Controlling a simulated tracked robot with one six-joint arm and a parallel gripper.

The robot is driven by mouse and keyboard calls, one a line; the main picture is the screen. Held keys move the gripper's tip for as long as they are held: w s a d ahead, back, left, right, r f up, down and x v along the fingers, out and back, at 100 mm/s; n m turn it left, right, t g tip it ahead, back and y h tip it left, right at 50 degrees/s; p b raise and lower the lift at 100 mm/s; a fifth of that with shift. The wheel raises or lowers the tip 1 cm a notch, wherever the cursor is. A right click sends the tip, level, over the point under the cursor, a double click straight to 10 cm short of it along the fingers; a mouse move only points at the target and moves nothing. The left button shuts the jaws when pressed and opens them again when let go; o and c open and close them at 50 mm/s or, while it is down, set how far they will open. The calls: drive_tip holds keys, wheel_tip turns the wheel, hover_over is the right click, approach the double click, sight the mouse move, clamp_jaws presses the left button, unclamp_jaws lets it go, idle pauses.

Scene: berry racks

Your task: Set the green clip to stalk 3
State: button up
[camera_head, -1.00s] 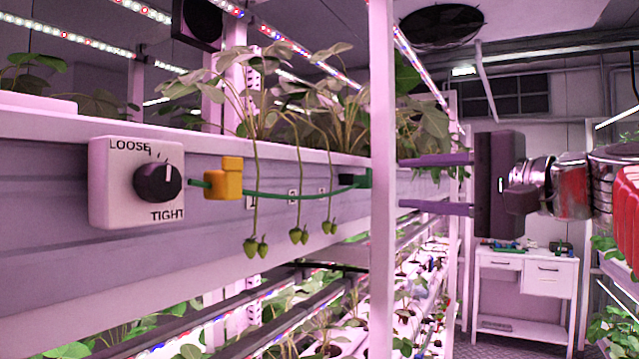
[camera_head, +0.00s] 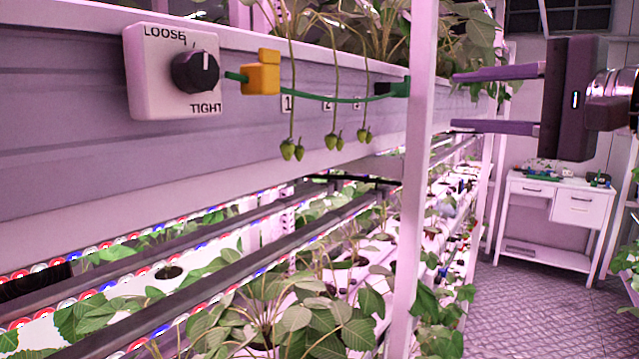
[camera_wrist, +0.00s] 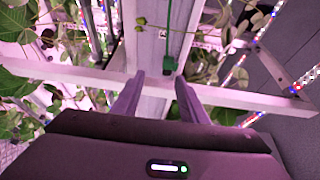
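A green line (camera_head: 310,97) runs along the rack's front from a dial box (camera_head: 150,75) to a green end piece (camera_head: 399,88) beside the white post. A dark piece (camera_head: 383,89) sits on the line by that end. I cannot tell which of these is the clip. A yellow block (camera_head: 261,76) is on the line near the dial. Three berry stalks hang over the line by tags 1, 2 and 3; stalk 3 (camera_head: 365,70) is rightmost. My gripper (camera_head: 455,101) is open and empty, right of the post. In the wrist view, the green end piece (camera_wrist: 170,66) appears beyond my open fingers.
The white post (camera_head: 418,180) stands between my gripper and the stalks. Green berries (camera_head: 291,150) hang at the stalk ends. The dial's pointer is upward, between LOOSE and TIGHT. Planted trays lie below. A white cabinet (camera_head: 548,222) stands at the back right.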

drive_tip(key=s+a+f+n+g+h, duration=0.2)
drive_tip(key=a+f+g, duration=0.15)
drive_tip(key=f, duration=0.95)
drive_tip(key=s+a+f+n+g+h, duration=0.1)
drive_tip(key=s+a+f+g+h, duration=0.2)
drive_tip(key=f, duration=0.9)
drive_tip(key=s+f+n+g+h, duration=0.1)
drive_tip(key=s+f+n, duration=0.3)
drive_tip(key=f, duration=0.7)
drive_tip(key=s+f+n+g+h, duration=0.2)
drive_tip(key=s+f, duration=0.4)
drive_tip(key=f, duration=0.5)
drive_tip(key=n+h, duration=0.1)
drive_tip(key=n, duration=0.1)
drive_tip(key=shift+s+f+n, duration=0.15)
drive_tip(key=shift+s+n, duration=0.15)
drive_tip(key=shift+s, duration=0.05)
